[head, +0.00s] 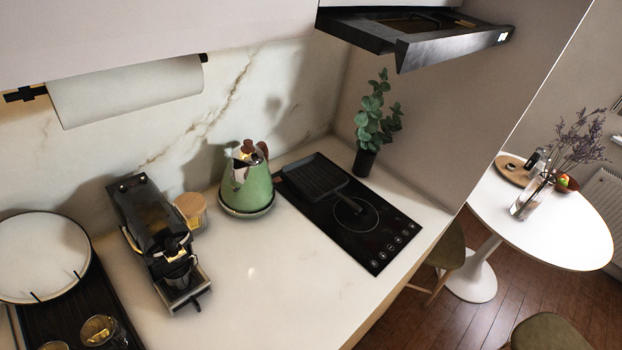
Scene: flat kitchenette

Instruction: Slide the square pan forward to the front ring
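The dark square pan (315,176) sits on the rear part of the black induction cooktop (385,239). Its handle appears to point toward the front of the cooktop. The front ring (357,214) is a thin pale circle on the glass, nearer the touch controls; the handle end lies over or close to it. The pan covers the rear of the cooktop. My gripper is not in view.
A green kettle (247,184) stands left of the cooktop, and a potted plant (372,130) stands behind its right side. A range hood (410,36) hangs above. A coffee machine (158,240) is further left. Counter (262,268) between is clear.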

